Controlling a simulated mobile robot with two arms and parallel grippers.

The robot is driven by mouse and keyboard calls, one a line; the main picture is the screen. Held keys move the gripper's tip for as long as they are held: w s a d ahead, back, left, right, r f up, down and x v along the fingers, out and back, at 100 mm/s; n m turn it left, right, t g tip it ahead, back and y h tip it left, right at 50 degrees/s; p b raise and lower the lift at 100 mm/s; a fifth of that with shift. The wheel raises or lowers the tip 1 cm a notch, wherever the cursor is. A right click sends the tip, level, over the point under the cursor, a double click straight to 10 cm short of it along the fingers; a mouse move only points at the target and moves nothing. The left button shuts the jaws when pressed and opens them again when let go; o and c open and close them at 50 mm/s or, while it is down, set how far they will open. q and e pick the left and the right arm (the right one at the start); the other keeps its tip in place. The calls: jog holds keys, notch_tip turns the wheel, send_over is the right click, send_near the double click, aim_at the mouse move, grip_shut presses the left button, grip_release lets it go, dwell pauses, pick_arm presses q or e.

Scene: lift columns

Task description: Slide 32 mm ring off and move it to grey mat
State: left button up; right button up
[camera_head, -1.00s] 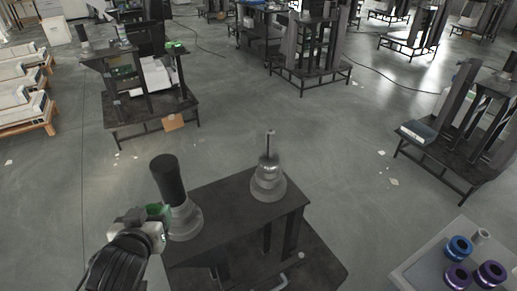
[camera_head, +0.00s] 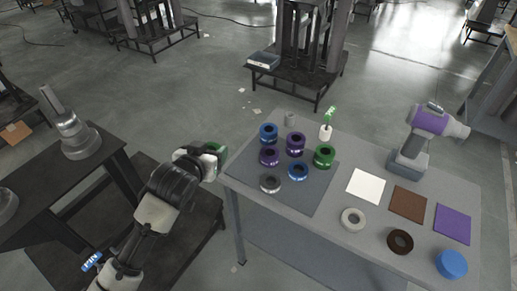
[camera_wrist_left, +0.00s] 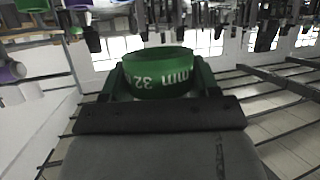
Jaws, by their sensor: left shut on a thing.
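A green ring marked 32 mm sits between the fingers of my left gripper in the left wrist view (camera_wrist_left: 158,78). In the head view my left gripper (camera_head: 208,163) is shut on it, just off the left edge of the grey table, with only a green sliver of the ring showing. The dark grey mat (camera_head: 313,200) lies on the table, to the right of the gripper. Several blue, purple, green and silver rings stand on or near it, including another green ring (camera_head: 324,156). My right gripper is not in view.
A dark stand (camera_head: 112,172) with a metal cone post (camera_head: 76,136) is at left. White (camera_head: 366,187), brown (camera_head: 407,203) and purple (camera_head: 453,224) squares lie on the table. A purple and white device (camera_head: 425,122) stands at the back right.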

pick_arm(q)
jog(key=w+d+f+m+h+b, duration=0.1)
jog(key=w+d+f, duration=0.2)
jog(key=d, duration=0.1)
jog(key=m+g+h+b, duration=0.1)
jog(key=m+h+b, duration=0.1)
jog(key=b, duration=0.6)
send_over(243, 171)
notch_tip(243, 171, down, 7)
jog(key=shift+f, duration=0.1)
jog(key=shift+f+b, duration=0.5)
jog(key=shift+f, duration=1.35)
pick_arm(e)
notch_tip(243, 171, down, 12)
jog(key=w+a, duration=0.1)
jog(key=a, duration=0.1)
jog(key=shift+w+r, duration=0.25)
pick_arm(q)
jog(key=o, duration=1.1)
